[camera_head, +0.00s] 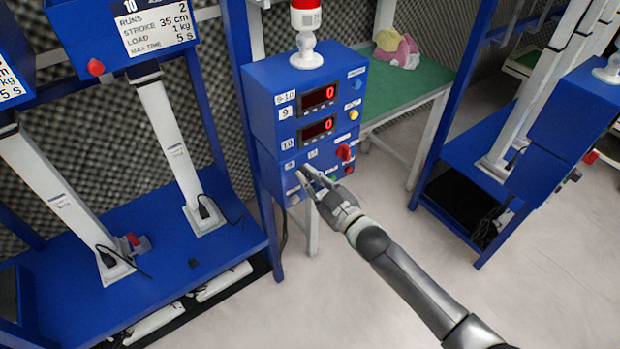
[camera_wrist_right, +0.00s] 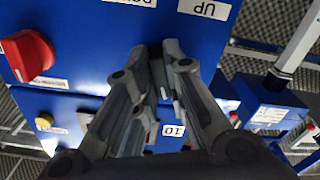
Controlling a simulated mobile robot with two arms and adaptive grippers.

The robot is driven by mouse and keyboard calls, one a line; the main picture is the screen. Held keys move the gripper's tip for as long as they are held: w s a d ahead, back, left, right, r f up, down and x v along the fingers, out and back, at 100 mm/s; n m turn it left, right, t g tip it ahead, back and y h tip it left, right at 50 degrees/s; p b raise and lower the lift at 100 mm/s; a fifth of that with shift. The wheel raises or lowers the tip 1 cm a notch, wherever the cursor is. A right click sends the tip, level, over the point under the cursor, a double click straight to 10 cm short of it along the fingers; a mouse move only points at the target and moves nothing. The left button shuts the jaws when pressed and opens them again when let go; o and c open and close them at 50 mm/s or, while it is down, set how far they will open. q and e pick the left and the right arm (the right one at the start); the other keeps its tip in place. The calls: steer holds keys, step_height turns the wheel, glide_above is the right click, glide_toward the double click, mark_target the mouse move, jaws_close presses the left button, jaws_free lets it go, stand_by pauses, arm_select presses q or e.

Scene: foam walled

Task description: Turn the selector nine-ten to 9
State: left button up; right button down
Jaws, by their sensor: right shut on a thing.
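The blue control box (camera_head: 300,120) stands in the middle of the head view, with two lit red displays both reading 0. Small labels 9 and 10 are on its lower front. My right gripper (camera_head: 308,180) is at that lower front, its fingers against the panel. A label 10 (camera_wrist_right: 173,130) shows beside the fingers there. My left gripper is not in view.
A red knob (camera_head: 344,152) sits on the box right of my gripper; it also shows in the right wrist view (camera_wrist_right: 30,55). A red-topped lamp (camera_head: 306,18) stands on the box. Blue test frames stand left and right. A green-topped table (camera_head: 410,92) is behind.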

steer(key=shift+n, duration=0.8)
steer(key=c, duration=1.5)
jaws_free()
steer(key=v, duration=1.2)
